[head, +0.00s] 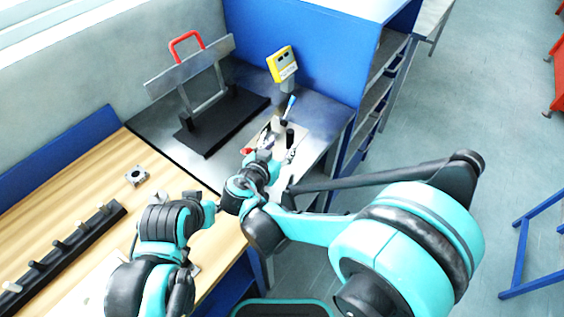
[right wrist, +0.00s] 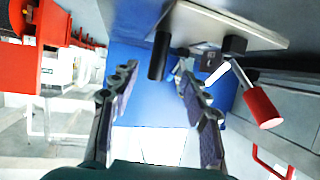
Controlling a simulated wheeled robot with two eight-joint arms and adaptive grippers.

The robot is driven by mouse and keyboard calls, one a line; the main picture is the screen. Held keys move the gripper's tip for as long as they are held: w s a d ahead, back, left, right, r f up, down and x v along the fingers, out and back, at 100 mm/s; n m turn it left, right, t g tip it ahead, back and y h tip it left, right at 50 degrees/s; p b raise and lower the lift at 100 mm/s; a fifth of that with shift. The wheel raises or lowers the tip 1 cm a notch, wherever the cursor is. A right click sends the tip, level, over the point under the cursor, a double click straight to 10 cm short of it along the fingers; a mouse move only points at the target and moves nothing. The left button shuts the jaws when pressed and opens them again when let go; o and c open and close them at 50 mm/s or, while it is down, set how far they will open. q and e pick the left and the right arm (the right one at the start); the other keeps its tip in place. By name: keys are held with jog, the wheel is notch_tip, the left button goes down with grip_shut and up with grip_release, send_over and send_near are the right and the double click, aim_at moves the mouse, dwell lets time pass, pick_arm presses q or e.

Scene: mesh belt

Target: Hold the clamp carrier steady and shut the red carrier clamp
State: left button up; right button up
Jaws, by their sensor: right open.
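The clamp carrier (head: 304,131) is a pale plate on the grey bench, with a black post (head: 290,136) standing on it. In the right wrist view the plate (right wrist: 225,24) is along the top, with the post (right wrist: 159,55) at the left. The red clamp handle (right wrist: 262,107) sticks out from the plate at the right; in the head view it (head: 246,151) shows small beside my gripper. My right gripper (head: 268,143) is at the carrier's near side. Its fingers (right wrist: 155,88) are spread and empty, apart from the handle. My left gripper cannot be made out.
A black-based stand (head: 208,136) with a metal plate and red handle is behind, left of the carrier. A yellow device (head: 282,64) and a blue-tipped lever (head: 290,107) are beyond. A wooden bench (head: 66,205) holds a black pegged rail (head: 62,255) and a metal block (head: 136,175).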

aim_at(289, 140)
pick_arm(q)
jog(key=shift+d+f, duration=0.1)
jog(key=shift+f, duration=0.05)
pick_arm(e)
jog(key=shift+w+d+f, duration=0.25)
jog(key=shift+w, duration=0.1)
pick_arm(q)
notch_tip(289, 140, down, 2)
jog(key=shift+f+b, duration=0.15)
jog(key=shift+b, duration=1.05)
pick_arm(e)
jog(key=x, duration=0.7)
jog(key=shift+r, duration=0.1)
jog(key=shift+c, duration=0.4)
grip_shut()
